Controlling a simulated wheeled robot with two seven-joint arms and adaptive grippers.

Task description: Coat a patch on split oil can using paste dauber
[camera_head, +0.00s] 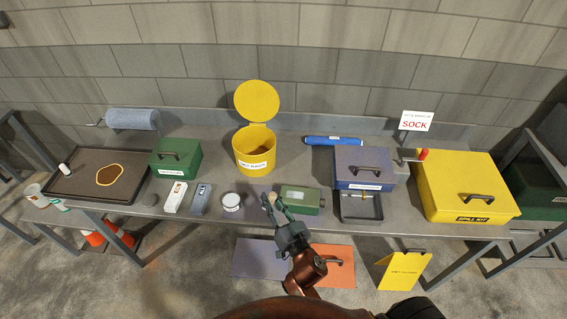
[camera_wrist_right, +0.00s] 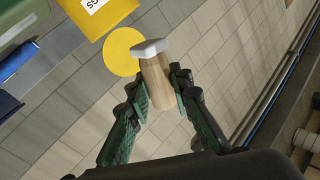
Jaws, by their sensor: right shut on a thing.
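My right gripper (camera_head: 272,207) is above the bench's front edge, shut on the paste dauber (camera_head: 271,197). In the right wrist view the fingers (camera_wrist_right: 158,92) close on its wooden handle (camera_wrist_right: 156,82), with the pale, flat head (camera_wrist_right: 150,48) pointing away from the palm. A flat green can (camera_head: 305,196) with a light label, apparently the oil can, lies on the bench just right of the gripper. I cannot make out a split on it. A round white tin (camera_head: 231,202), possibly the paste, stands left of the gripper. My left gripper is out of view.
A yellow bin (camera_head: 255,151) with its lid up stands behind. A blue-grey box (camera_head: 363,167), an open grey tray (camera_head: 361,207) and a yellow spill-kit case (camera_head: 468,190) crowd the right. A green case (camera_head: 175,156) and a dark tray (camera_head: 77,184) with a brown puddle are left.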

